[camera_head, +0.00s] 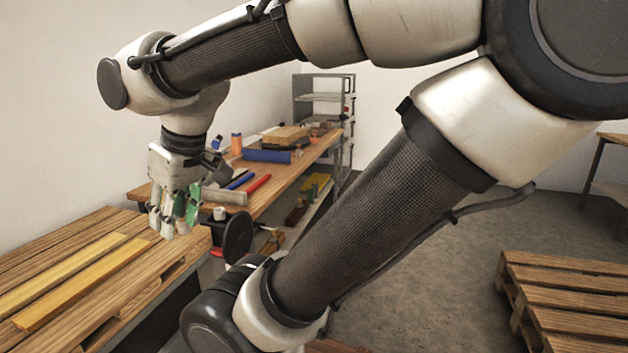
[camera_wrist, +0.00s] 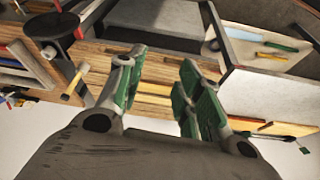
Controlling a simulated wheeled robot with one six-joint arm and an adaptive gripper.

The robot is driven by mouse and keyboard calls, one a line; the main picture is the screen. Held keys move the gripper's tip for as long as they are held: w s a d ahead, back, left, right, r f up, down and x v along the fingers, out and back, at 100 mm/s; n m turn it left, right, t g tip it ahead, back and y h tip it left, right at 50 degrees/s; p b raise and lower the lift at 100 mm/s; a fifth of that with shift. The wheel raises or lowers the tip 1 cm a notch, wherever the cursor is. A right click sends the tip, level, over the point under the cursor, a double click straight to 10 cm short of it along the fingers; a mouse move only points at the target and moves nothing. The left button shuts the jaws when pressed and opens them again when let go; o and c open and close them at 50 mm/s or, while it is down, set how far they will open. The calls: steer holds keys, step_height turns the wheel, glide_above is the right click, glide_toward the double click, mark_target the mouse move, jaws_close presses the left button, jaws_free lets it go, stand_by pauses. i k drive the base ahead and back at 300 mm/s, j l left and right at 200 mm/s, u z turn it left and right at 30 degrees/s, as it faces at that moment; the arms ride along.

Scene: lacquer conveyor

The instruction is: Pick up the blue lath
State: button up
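A blue strip that looks like the blue lath (camera_head: 241,180) lies on the wooden workbench (camera_head: 292,172) in the head view, beside a red strip (camera_head: 258,184). It is small there and partly hidden by nearer things. My gripper (camera_head: 173,218) points down to the left of it, above the far end of the pallet and apart from the strip. In the wrist view my gripper (camera_wrist: 160,82) has its green-padded fingers spread, with nothing between them. I cannot make out the blue lath for certain in the wrist view.
Two yellow laths (camera_head: 80,283) lie on a wooden pallet (camera_head: 150,262) at the left. A thicker blue object (camera_head: 267,156) and an orange bottle (camera_head: 236,144) are farther back on the workbench. A black disc (camera_head: 238,236) stands near its front. Another pallet (camera_head: 570,290) is at the right.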

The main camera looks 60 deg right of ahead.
mark_target(238, 183)
steer(key=i+l+z, duration=0.15)
steer(key=l+z, duration=0.25)
steer(key=i+l+z, duration=0.2)
steer(key=z, duration=0.2)
steer(key=i+l+z, duration=0.2)
steer(key=z, duration=0.25)
steer(key=i+l, duration=0.25)
steer(key=u, duration=0.4)
steer(key=j+u, duration=0.1)
steer(key=u, duration=0.25)
steer(key=j+u, duration=0.1)
steer(key=u, duration=0.7)
steer(key=z, duration=1.6)
steer(key=k+u, duration=0.15)
steer(key=k, duration=0.15)
steer(key=k+j+u, duration=0.2)
steer(key=k, duration=0.15)
